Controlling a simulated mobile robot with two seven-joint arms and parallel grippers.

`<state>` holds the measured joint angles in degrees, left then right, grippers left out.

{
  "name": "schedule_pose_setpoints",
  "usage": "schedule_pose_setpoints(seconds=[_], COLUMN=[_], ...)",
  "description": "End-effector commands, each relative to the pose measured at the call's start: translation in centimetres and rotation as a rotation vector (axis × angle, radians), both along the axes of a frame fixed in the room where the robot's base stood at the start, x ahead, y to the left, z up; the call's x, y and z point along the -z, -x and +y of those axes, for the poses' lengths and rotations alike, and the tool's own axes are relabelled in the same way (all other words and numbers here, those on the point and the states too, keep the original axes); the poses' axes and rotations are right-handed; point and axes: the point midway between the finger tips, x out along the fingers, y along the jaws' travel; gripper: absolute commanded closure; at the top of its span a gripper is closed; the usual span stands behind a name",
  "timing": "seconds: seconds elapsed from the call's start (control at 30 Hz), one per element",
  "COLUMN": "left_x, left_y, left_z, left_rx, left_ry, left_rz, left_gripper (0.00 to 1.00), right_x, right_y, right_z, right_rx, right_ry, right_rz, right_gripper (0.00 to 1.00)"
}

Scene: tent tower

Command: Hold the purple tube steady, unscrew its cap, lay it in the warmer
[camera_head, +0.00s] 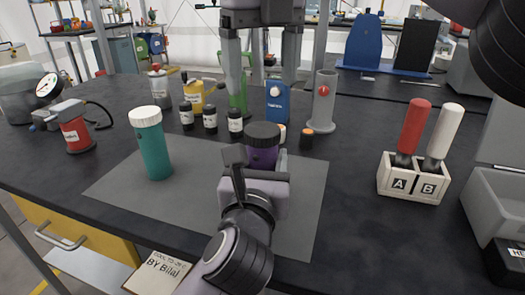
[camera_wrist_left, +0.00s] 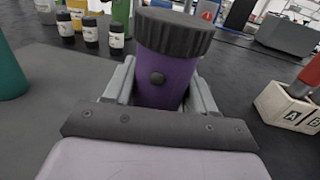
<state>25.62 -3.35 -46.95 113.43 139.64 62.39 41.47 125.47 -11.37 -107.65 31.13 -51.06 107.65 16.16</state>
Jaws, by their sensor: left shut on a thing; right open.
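The purple tube (camera_head: 262,157) stands upright on the grey mat (camera_head: 305,205), with its black ribbed cap (camera_head: 263,133) on top. My left gripper (camera_head: 258,170) is shut on the tube's body below the cap. In the left wrist view the purple tube (camera_wrist_left: 165,72) sits between the two fingers of the left gripper (camera_wrist_left: 160,95), the black cap (camera_wrist_left: 175,32) clear above them. My right gripper (camera_head: 262,70) is open and empty, pointing down behind and above the cap. A light grey open box (camera_head: 497,210), possibly the warmer, is cut off at the right edge.
A teal tube with a white cap (camera_head: 152,150) stands on the mat's left. Several small bottles (camera_head: 210,120) stand behind. A white holder marked A and B (camera_head: 410,180) carries red and white handles at right. A red device (camera_head: 75,133) is at far left.

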Motion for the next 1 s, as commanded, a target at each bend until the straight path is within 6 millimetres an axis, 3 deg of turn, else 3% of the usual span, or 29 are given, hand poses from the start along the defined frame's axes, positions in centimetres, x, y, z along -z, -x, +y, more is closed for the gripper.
schedule_pose_setpoints(seconds=[0.27,1.0], left_x=[0.04,0.06], left_y=[0.01,0.01], left_z=[-0.01,-0.02], left_rx=[0.000,0.000], left_ry=[0.000,0.000], left_rz=[0.001,0.001], left_gripper=[1.00,1.00], right_x=[0.01,0.01], right_y=[0.00,0.02], right_z=[0.00,-0.01], right_rx=[0.122,1.302], right_ry=[0.000,0.001], right_rz=[0.000,0.001], right_gripper=[0.21,0.21])
